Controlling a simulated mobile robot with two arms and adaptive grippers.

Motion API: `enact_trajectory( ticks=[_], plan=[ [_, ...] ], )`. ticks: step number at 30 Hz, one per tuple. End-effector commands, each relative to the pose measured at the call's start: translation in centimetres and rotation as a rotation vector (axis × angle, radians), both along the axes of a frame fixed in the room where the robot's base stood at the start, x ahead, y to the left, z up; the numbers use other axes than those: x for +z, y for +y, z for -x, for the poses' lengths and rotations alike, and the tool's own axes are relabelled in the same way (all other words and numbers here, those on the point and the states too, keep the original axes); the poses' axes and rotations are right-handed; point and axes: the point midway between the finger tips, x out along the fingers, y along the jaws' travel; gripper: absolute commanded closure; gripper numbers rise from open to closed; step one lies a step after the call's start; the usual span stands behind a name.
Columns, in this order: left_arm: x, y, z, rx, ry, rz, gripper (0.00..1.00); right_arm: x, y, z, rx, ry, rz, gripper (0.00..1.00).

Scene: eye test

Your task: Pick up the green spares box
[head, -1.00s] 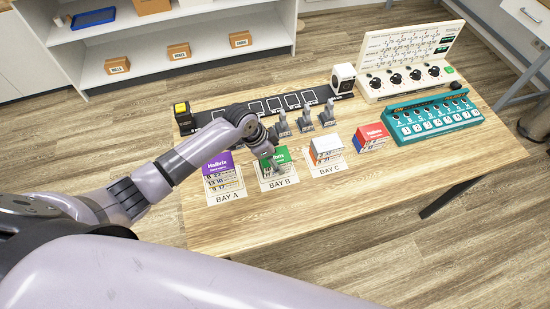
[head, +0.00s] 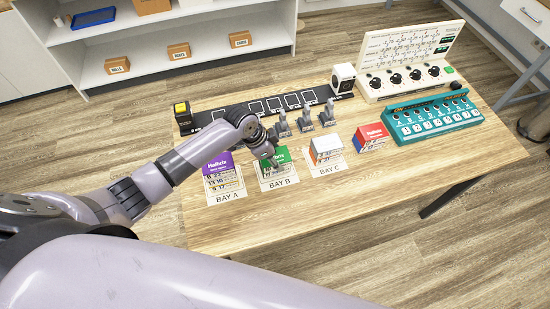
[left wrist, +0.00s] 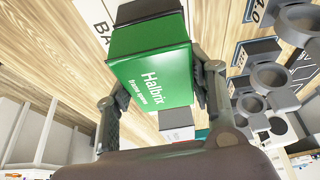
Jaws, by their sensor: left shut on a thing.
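The green spares box (head: 283,156) stands on the BAY B mat (head: 281,184) in the head view, with its top partly hidden by my left gripper. In the left wrist view the green box (left wrist: 150,75), with white "Halbrix" lettering, sits between the two fingers. My left gripper (head: 270,161) is shut on the green box; its fingers show at both sides of the box in the left wrist view (left wrist: 155,95). In the head view I cannot tell whether the box is lifted clear of the mat. My right gripper is not in view.
A purple box (head: 218,163) in BAY A stands close on the left. An orange-and-white box (head: 325,149) in BAY C and a red-and-blue box (head: 371,137) stand to the right. Small grey holders (head: 305,121) stand behind. The table's front (head: 300,220) is clear.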

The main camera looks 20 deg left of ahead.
Motion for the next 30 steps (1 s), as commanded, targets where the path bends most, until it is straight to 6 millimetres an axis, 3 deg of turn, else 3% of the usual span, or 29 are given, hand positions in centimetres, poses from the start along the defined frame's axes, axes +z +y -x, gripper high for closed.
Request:
enact_trajectory(
  ticks=[10,20,26,30],
  plan=[
    [0.0,0.0,0.0,0.0,0.0,0.0,0.8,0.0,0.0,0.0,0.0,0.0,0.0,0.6],
    [0.3,0.0,0.0,-0.001,-0.001,0.001,0.81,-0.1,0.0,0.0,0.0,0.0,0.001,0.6],
    [2.5,0.0,-0.2,-0.002,-0.006,0.002,0.81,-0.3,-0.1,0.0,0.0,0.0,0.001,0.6],
    [6.1,0.0,-0.2,-0.002,-0.01,0.001,0.81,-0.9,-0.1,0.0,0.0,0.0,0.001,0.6]
  ],
)
